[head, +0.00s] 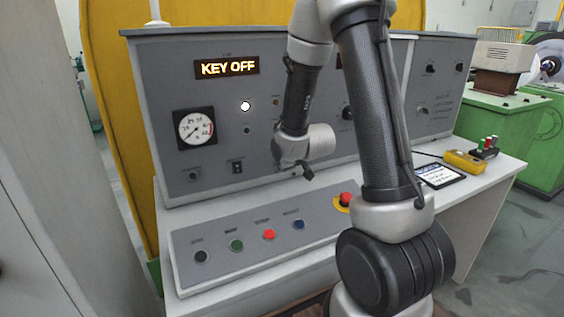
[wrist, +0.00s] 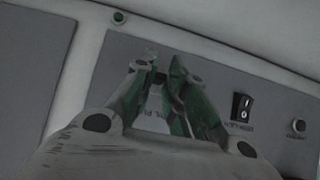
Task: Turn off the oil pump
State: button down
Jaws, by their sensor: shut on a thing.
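My gripper (wrist: 162,70) shows in the wrist view with green-edged fingers, closed at the tips on a small part of the grey panel (wrist: 115,85). The fingers hide most of this part, so I cannot tell its shape or setting. Between the fingers is a pale patch with partly hidden lettering, perhaps starting "OIL P". In the head view my arm's end is in front of the console face (head: 215,95), and the fingertips are hard to make out there.
A black rocker switch (wrist: 242,106) is right of my gripper, with a round control (wrist: 299,126) further right. The lit display (head: 227,67) reads "KEY OFF". Below are a gauge (head: 195,128), several desk buttons (head: 236,245) and a red emergency stop (head: 345,199).

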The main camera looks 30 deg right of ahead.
jog(key=shift+s+f+t, duration=0.1)
jog(key=shift+f+t, duration=0.2)
jog(key=shift+t, duration=0.2)
jog(key=c, duration=1.4)
grip_release()
jog(key=shift+c, duration=0.2)
notch_tip(320, 180, up, 10)
